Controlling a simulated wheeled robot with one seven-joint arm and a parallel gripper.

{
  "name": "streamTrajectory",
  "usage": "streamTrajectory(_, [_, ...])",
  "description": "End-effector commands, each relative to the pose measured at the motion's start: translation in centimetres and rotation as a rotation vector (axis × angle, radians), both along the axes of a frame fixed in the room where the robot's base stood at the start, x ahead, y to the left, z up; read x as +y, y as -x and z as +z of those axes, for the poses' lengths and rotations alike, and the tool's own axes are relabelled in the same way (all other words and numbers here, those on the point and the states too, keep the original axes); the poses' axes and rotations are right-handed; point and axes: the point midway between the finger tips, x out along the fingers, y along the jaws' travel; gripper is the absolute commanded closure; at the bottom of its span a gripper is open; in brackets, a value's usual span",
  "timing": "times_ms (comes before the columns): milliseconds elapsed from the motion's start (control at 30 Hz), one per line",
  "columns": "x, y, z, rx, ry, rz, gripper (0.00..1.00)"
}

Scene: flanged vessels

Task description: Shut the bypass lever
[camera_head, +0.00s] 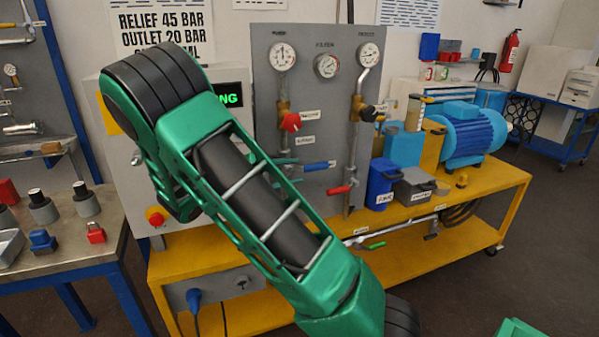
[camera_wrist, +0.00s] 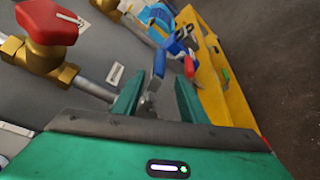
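A panel carries several levers with labels too small to read, so I cannot tell which label names the bypass. A blue lever (camera_head: 319,166) sticks out roughly level at mid panel. A red lever (camera_head: 340,190) is below it to the right, and a green lever (camera_head: 374,246) is lower, by the bench edge. My gripper (camera_wrist: 157,100) shows two green fingers apart, with a grey metal part visible in the gap. In the head view its fingers (camera_head: 286,171) are partly hidden by my arm, just left of the blue lever. I see no clear contact.
A red valve knob (camera_head: 290,121) is above the blue lever; it looms close at upper left in the wrist view (camera_wrist: 47,20). Gauges (camera_head: 326,65) top the panel. Blue (camera_head: 382,181) and grey (camera_head: 413,187) bins and a blue motor (camera_head: 470,135) stand right on the yellow bench (camera_head: 480,190).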

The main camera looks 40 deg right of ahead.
Motion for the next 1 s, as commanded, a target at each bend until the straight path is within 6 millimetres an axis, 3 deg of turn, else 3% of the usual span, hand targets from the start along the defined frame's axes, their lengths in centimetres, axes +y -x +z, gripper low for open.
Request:
streamTrajectory(100, [1.5, -0.1, 0.3, -0.001, 0.0, 0.001, 0.61])
streamTrajectory(300, [2.4, 0.0, 0.5, 0.0, 0.0, 0.0, 0.61])
streamTrajectory(833, [2.4, 0.0, 0.5, -0.001, -0.001, -0.001, 0.61])
streamTrajectory(1000, [1.2, 1.4, 0.0, -0.038, -0.069, -0.044, 0.61])
